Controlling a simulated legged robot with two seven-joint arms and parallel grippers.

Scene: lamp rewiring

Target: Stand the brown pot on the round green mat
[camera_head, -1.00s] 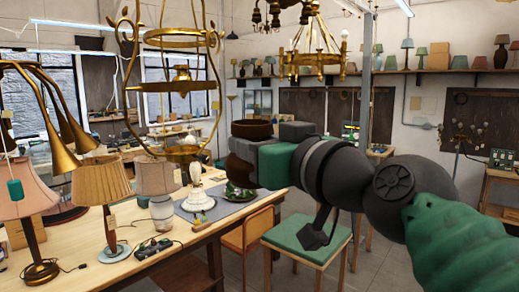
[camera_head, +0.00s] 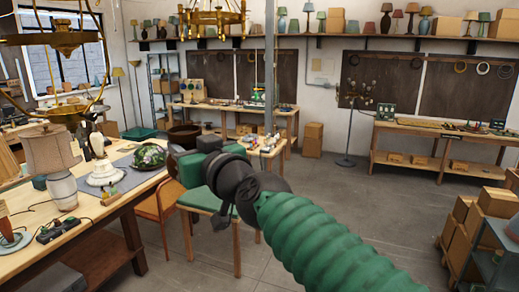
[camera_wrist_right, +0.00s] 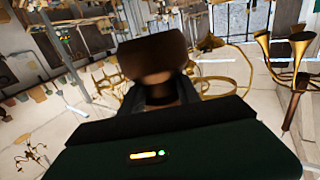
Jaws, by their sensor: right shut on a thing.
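The brown pot (camera_head: 184,133) is in my right gripper (camera_head: 190,150), held up in the air near the far right end of the long wooden table. In the right wrist view the pot (camera_wrist_right: 153,55) is dark brown, with a broad rim, and sits at the gripper's jaws; the fingertips are partly hidden. My right gripper is shut on the pot. My left gripper is not in view.
Cardboard boxes (camera_head: 496,204) stand at the right. A workbench (camera_head: 455,133) lines the back wall. The grey floor between is open.

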